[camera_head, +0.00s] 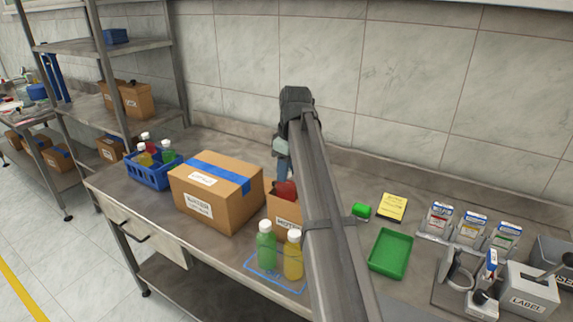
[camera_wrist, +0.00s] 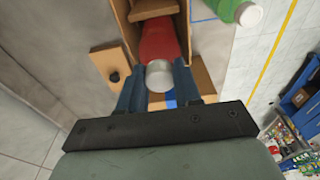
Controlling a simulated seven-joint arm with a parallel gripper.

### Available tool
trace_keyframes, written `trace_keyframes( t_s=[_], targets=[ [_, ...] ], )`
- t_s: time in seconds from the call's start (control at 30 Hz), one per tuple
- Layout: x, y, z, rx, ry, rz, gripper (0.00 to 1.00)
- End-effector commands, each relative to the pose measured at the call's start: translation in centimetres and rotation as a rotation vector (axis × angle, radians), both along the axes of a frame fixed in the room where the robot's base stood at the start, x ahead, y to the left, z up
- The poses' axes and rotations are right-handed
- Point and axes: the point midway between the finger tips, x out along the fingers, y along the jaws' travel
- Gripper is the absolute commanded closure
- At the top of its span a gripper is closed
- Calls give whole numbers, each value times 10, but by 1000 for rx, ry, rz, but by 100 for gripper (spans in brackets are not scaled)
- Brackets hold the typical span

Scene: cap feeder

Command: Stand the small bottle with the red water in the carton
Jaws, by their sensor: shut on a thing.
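My gripper (camera_head: 284,168) is over the open carton (camera_head: 283,212) in the head view, partly behind my arm. In the wrist view my gripper (camera_wrist: 158,74) is shut on the small bottle with red water (camera_wrist: 158,42), its blue fingers either side of the white cap. The bottle's red body (camera_head: 286,189) shows at the carton's mouth in the head view. In the wrist view it reaches in between the carton's walls (camera_wrist: 186,18). Whether its base touches the carton floor is hidden, and I cannot tell if it is fully upright.
A taped closed box (camera_head: 215,195) stands left of the carton. A green bottle (camera_head: 265,247) and a yellow bottle (camera_head: 292,260) stand in front on a blue-outlined patch. A blue crate (camera_head: 152,172) holds several bottles, one red. A green tray (camera_head: 390,254) lies to the right.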

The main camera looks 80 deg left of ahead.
Motion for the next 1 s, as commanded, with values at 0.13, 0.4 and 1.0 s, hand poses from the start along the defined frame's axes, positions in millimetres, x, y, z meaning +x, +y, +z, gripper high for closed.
trace_keyframes(
  t_s=[0.13, 0.4, 1.0],
  targets=[
    [0, -1, -9, -1, 0, 0, 100],
    [0, 0, -14, 0, 0, 0, 100],
    [0, 0, -25, 0, 0, 0, 100]
  ],
)
